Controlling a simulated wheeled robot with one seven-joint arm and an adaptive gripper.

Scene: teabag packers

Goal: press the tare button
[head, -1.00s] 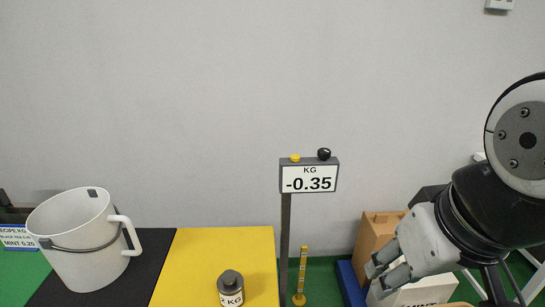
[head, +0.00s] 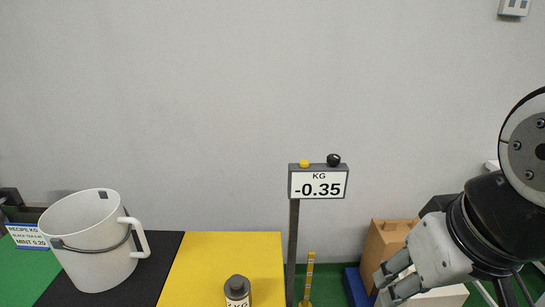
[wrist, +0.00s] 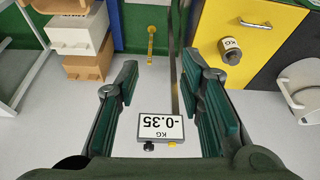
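The scale display (head: 319,184) stands on a dark post and reads -0.35 KG. On its top edge sit a small yellow button (head: 304,163) and a round black knob (head: 333,159); I cannot tell from any label which one is the tare. In the wrist view the display (wrist: 160,127) appears upside down between the fingers, with the yellow button (wrist: 172,144) and black knob (wrist: 149,146) at its lower edge. My gripper (head: 388,283) is to the right of the display in the head view, apart from it. In the wrist view my gripper (wrist: 163,105) is open and empty.
A white pitcher (head: 92,262) stands on the black mat at left. A dark-capped weight (head: 237,291) marked KG is on the yellow mat (head: 230,258). A recipe sign (head: 28,237) is far left. Wooden and white boxes (head: 387,240) stand behind my gripper.

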